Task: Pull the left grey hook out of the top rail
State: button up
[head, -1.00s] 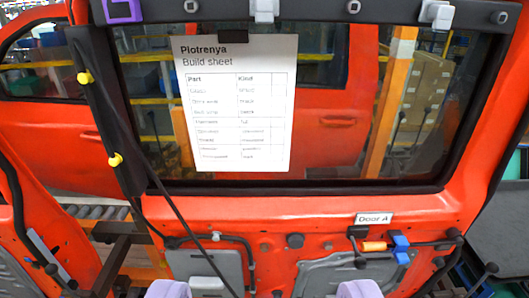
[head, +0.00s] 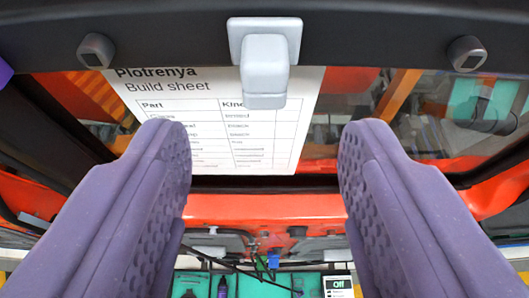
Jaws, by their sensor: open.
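The left grey hook (head: 265,65) shows at the top centre of the head view. Its square plate sits on the dark top rail (head: 375,35), and its rounded body hangs down below the plate. My gripper (head: 265,140) is open, with one purple finger at the left and one at the right. The hook lies between the two fingers across the picture, higher up than their tips. Neither finger appears to touch it. The other grey hook is out of view.
A build sheet (head: 235,130) hangs behind the hook, its top hidden by the rail. Two dark square fittings (head: 95,50) (head: 467,53) sit on the rail either side. The red door panel (head: 265,208) and teal trays (head: 300,284) lie lower down.

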aim_at(264, 89)
jog(key=p+x, duration=0.1)
jog(key=x, duration=0.5)
jog(key=shift+w+f, duration=0.1)
jog(key=shift+w, duration=0.15)
jog(key=shift+s, duration=0.1)
jog(key=c, duration=0.3)
grip_shut()
jog(key=shift+f, duration=0.15)
dwell(1.4)
